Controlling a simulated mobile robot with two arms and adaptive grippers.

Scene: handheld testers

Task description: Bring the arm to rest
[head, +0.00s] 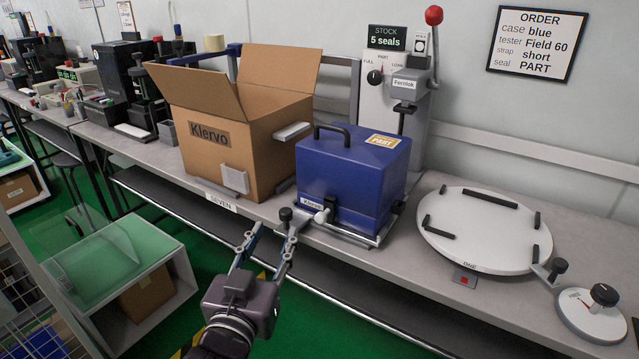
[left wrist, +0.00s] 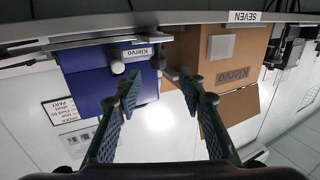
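My left gripper (head: 262,245) reaches up from the bottom of the head view, in front of the bench edge. Its two fingers are apart with nothing between them. In the left wrist view the open fingers (left wrist: 160,95) point toward the bench, with the blue case (left wrist: 85,80) and the cardboard box beyond them. The closed blue case (head: 352,175) sits on the bench in a metal fixture, with a black handle and a yellow PART label on top. A dark knob (head: 286,214) on the fixture is close to the fingertips; contact cannot be told. My right gripper is not in view.
An open cardboard box (head: 228,150) marked Klervo stands left of the case. A white turntable (head: 485,230) and a dial (head: 592,312) are to the right. A sealing press (head: 405,85) with a red-knobbed lever stands behind. A low cabinet (head: 125,275) is at lower left.

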